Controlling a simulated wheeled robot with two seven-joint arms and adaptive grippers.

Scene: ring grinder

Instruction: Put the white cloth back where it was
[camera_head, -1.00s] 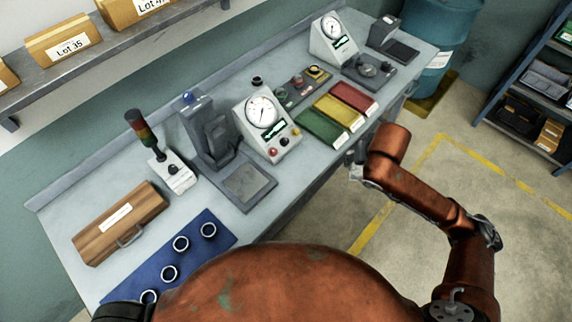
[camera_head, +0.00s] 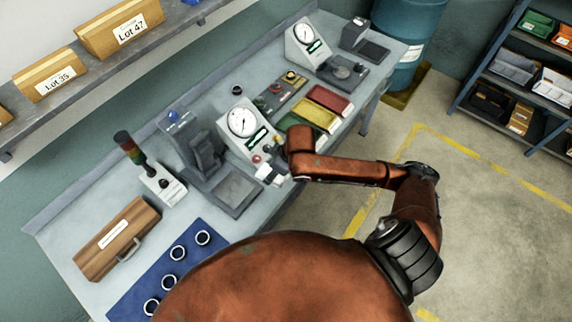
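My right arm reaches in from the right over the bench. Its gripper (camera_head: 272,173) is at the front of the near gauge box (camera_head: 247,132), by the box's red button. A small whitish patch shows at the gripper; I cannot tell whether it is cloth or part of the gripper. The fingers are too small and partly hidden to tell open from shut. No white cloth can be clearly made out on the bench. My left gripper is not in view.
A blue mat (camera_head: 138,293) with several rings lies at the front left, beside a wooden box (camera_head: 117,238). A grey machine (camera_head: 205,160) stands left of the gauge box. Yellow (camera_head: 314,115) and red (camera_head: 330,98) trays lie beyond my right arm. A shelf (camera_head: 502,83) holds bins.

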